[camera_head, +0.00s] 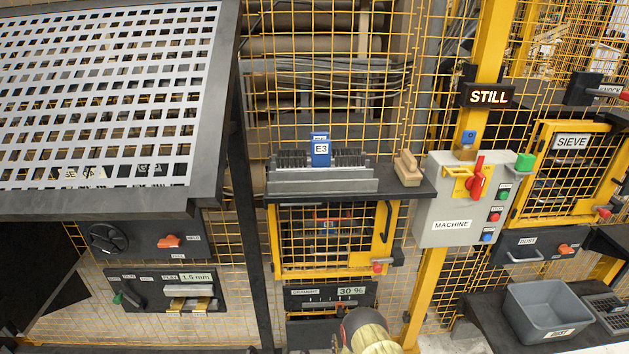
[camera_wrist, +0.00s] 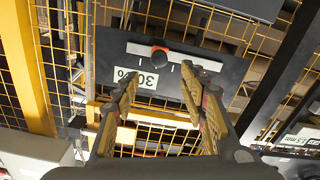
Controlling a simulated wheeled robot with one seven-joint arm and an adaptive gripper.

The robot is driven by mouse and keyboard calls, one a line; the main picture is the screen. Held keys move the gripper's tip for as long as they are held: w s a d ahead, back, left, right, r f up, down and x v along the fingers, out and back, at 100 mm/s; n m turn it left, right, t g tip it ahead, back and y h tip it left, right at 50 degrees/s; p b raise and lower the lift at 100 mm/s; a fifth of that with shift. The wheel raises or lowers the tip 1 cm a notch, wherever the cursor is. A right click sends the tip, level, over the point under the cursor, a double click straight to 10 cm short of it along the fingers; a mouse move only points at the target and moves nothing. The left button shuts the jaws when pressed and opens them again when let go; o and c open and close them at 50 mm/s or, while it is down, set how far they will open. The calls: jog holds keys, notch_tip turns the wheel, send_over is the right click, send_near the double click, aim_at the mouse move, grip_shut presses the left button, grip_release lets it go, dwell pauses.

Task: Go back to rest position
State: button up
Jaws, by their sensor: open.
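My gripper (camera_wrist: 160,105) is open and empty in the wrist view, with its two yellow-padded fingers apart. Between and beyond the fingertips is a dark panel with a 30 % label (camera_wrist: 152,78) and a red-orange knob (camera_wrist: 159,56). The fingers do not visibly hold the knob; I cannot tell the exact gap. In the head view, part of my arm (camera_head: 367,330) shows at the bottom centre, just below the draught panel (camera_head: 330,297) with its 30 % label. The fingertips are not visible in the head view.
A yellow mesh door (camera_head: 328,240) stands above the panel, under a shelf with an E3 block (camera_head: 321,150). The grey machine box (camera_head: 462,200) with a red switch is to the right. A grey bin (camera_head: 545,310) sits lower right. A large perforated table (camera_head: 110,95) is at left.

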jog(key=s+f+m+g, duration=0.1)
jog(key=s+f+g, duration=1.1)
jog(key=f, duration=0.3)
jog(key=s+d+r+p, duration=0.1)
jog(key=s+r, duration=0.7)
jog(key=r, duration=1.7)
jog(key=s+d+r+m+p, duration=0.1)
jog(key=s+r, duration=0.7)
jog(key=r, duration=1.8)
jog(key=s+d+r+m+p, duration=0.1)
jog(key=s+r, duration=0.7)
jog(key=r, duration=1.8)
jog(key=shift+s+d+p, duration=0.3)
jog(key=shift+d+p, duration=0.25)
jog(key=shift+p, duration=0.55)
